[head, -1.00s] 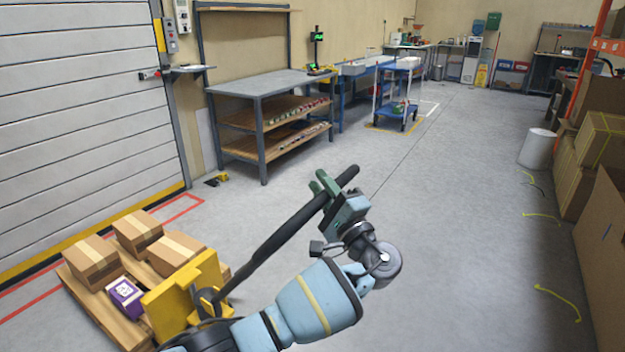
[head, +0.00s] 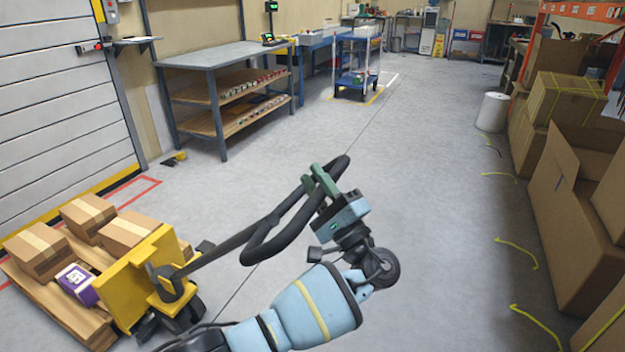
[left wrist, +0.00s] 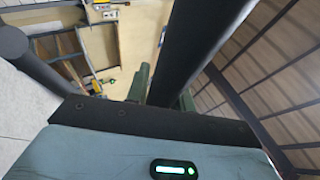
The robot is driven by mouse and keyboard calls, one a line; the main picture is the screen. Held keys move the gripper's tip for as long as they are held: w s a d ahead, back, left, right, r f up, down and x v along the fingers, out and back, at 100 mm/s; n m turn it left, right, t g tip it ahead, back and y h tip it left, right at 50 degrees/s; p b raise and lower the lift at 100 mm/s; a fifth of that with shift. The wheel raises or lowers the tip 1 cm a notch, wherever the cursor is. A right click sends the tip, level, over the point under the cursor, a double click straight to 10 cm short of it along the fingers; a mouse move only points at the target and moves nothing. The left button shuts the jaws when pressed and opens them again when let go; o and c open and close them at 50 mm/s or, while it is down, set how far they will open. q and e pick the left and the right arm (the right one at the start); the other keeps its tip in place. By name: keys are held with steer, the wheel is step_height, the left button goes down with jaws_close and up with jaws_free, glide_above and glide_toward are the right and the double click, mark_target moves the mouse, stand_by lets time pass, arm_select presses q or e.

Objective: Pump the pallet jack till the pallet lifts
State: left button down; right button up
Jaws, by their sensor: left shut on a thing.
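The yellow pallet jack (head: 141,277) stands at the lower left in the head view, its black handle (head: 262,240) tilted toward me and ending in a loop. My left gripper (head: 322,180) is shut on the loop's upper bar, with its green fingers around it. In the left wrist view the dark handle bar (left wrist: 197,45) runs between the green fingers (left wrist: 163,92). The wooden pallet (head: 58,305) carries several cardboard boxes (head: 87,217) and a purple box (head: 77,284). I cannot tell whether the pallet is clear of the floor. My right gripper is not in view.
A grey workbench (head: 222,55) with wooden shelves stands behind, left of a blue cart (head: 357,65). A white roller door (head: 60,110) is on the left. Cardboard boxes (head: 575,190) line the right side. The middle floor is open.

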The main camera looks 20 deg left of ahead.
arm_select(q)
steer(key=c, duration=1.2)
jaws_free()
steer(key=b+v, duration=0.1)
steer(key=v, duration=0.7)
steer(key=shift+r, duration=0.1)
steer(key=shift+c, duration=0.2)
